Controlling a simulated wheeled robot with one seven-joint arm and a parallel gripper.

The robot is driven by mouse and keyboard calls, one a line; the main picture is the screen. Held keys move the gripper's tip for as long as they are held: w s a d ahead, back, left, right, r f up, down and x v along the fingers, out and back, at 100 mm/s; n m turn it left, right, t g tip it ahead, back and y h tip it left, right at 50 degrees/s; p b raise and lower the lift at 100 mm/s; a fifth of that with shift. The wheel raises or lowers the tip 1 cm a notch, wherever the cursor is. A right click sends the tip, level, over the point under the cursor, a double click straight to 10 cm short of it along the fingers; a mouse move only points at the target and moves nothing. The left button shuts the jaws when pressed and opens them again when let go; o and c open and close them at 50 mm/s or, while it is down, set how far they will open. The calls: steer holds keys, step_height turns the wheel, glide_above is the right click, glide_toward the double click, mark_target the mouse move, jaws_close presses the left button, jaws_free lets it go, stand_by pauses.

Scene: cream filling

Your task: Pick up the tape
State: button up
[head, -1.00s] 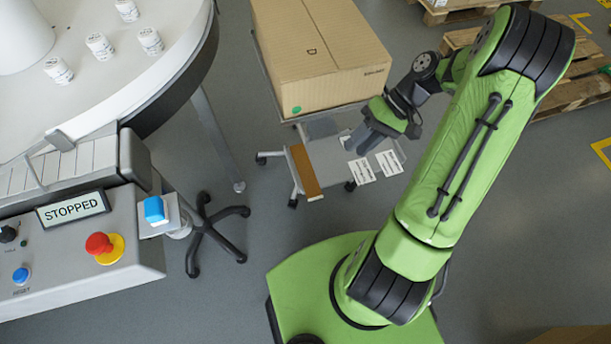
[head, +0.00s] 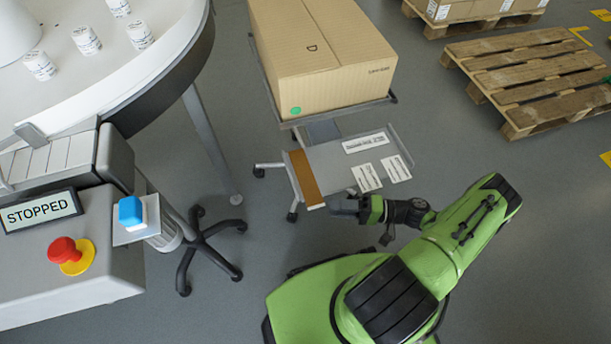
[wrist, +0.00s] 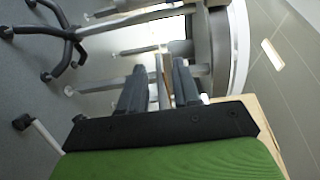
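I cannot make out a roll of tape for certain in either current view. A small green disc (head: 295,110) shows on the front of the cardboard box (head: 335,88); I cannot tell whether it is a sticker or something else. My gripper (head: 338,205) is low in front of the cart, near the end of its brown strip (head: 306,178). In the wrist view my gripper's two dark fingers (wrist: 160,66) stand apart. A grey bar and a brown edge show in the gap between them, and I cannot tell their distance. I see nothing held.
The cart's grey shelf (head: 335,162) bears several white labels (head: 366,177). A wheeled chair base (head: 208,240) and the machine table (head: 160,85) stand to the left. A wooden pallet (head: 540,75) lies at the right. Bare floor lies between cart and pallet.

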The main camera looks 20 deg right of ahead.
mark_target(313, 207)
steer(key=b+x, duration=0.1)
steer(key=x, duration=0.6)
steer(key=shift+s+a, duration=0.1)
steer(key=shift+a, duration=0.05)
jaws_close()
